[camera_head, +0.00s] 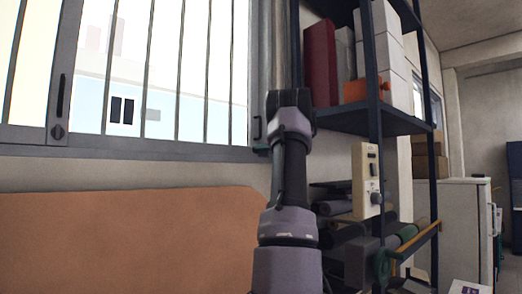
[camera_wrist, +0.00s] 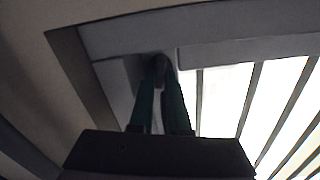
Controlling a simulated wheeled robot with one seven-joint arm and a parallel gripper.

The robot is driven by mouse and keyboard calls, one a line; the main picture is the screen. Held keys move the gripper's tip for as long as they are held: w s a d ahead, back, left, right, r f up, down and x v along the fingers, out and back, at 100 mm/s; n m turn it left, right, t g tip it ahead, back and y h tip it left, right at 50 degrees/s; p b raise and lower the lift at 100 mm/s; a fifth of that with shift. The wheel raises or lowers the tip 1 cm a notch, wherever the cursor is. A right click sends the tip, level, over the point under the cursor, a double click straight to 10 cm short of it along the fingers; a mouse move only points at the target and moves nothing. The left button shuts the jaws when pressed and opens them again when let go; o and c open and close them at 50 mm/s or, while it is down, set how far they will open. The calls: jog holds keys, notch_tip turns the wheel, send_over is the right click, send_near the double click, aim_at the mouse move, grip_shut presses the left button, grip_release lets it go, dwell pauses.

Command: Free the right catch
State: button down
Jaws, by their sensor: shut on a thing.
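The barred window's frame (camera_head: 150,150) shows in the head view, with a dark catch (camera_head: 58,131) on its left upright. My gripper (camera_wrist: 164,82) shows in the wrist view with its two teal fingers close together. The fingertips are shut on a small dark rounded knob (camera_wrist: 160,66), which looks like the right catch. It sits at a corner of the grey window frame (camera_wrist: 220,52). The fingers cover much of the knob, so its turn cannot be told.
A dark shelf rack (camera_head: 376,60) with boxes and a red binder (camera_head: 320,62) stands just right of my arm. A beige panel with a knob (camera_head: 366,180) stands near it. An orange-brown board (camera_head: 120,240) fills the lower left below the window.

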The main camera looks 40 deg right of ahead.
jog(key=m, duration=0.4)
jog(key=shift+f+m, duration=0.1)
jog(key=shift+m, duration=0.2)
jog(key=m, duration=0.3)
jog(key=shift+d+m, duration=0.15)
jog(key=shift+m, duration=0.25)
jog(key=m, duration=0.6)
jog(key=shift+f+m, duration=0.2)
jog(key=shift+m, duration=0.2)
jog(key=c, duration=0.9)
grip_release()
jog(key=s, duration=0.7)
jog(key=s+d, duration=0.1)
jog(key=s, duration=0.2)
jog(key=shift+s, duration=0.4)
